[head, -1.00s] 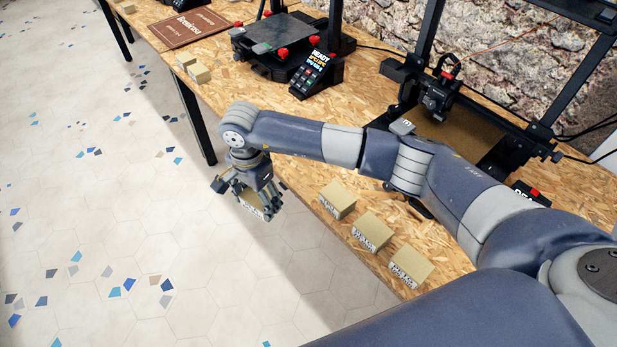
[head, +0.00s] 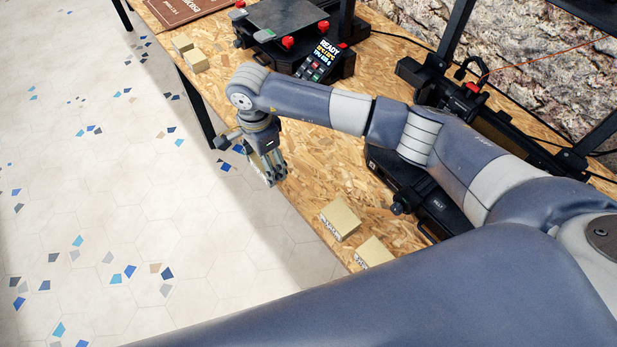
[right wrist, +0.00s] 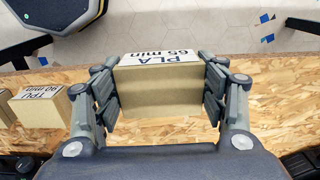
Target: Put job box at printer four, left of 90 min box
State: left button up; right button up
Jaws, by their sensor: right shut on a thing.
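My right gripper (head: 268,168) is shut on a small tan box (right wrist: 160,98) with a white label reading PLA 65 min. In the head view it hangs at the table's front edge and mostly hides that box. In the right wrist view a second box (right wrist: 42,106), labelled TPU 90 min, stands on the table to the left of the held box, apart from it. In the head view two tan boxes, one nearer the gripper (head: 340,218) and one further right (head: 374,252), stand along the front edge; their labels are too small to read. My left gripper is not in view.
A printer (head: 425,205) stands behind my right arm, partly hidden by it. Another printer with a READY screen (head: 318,62) stands further left, with two small boxes (head: 190,54) beside it. Bare chipboard table (head: 300,185) lies between the gripper and the nearer box.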

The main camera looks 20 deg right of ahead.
jog(key=p, duration=0.3)
send_near(308, 193)
jog(key=w+a+f, duration=0.1)
jog(key=w+a, duration=0.1)
jog(key=shift+a+f, duration=0.35)
jog(key=shift+a, duration=0.05)
jog(key=d, duration=0.1)
jog(key=s, duration=0.1)
jog(key=s+d+p, duration=0.1)
jog(key=shift+d+f, duration=0.25)
jog(key=shift+d, duration=0.1)
notch_tip(308, 193, down, 3)
jog(key=shift+s+r+p, duration=0.1)
jog(key=shift+r+p, duration=0.1)
jog(key=shift+p, duration=0.35)
jog(key=shift+d+f, duration=0.1)
jog(key=shift+f, duration=0.75)
jog(key=o, duration=1.2)
jog(key=shift+r, duration=0.1)
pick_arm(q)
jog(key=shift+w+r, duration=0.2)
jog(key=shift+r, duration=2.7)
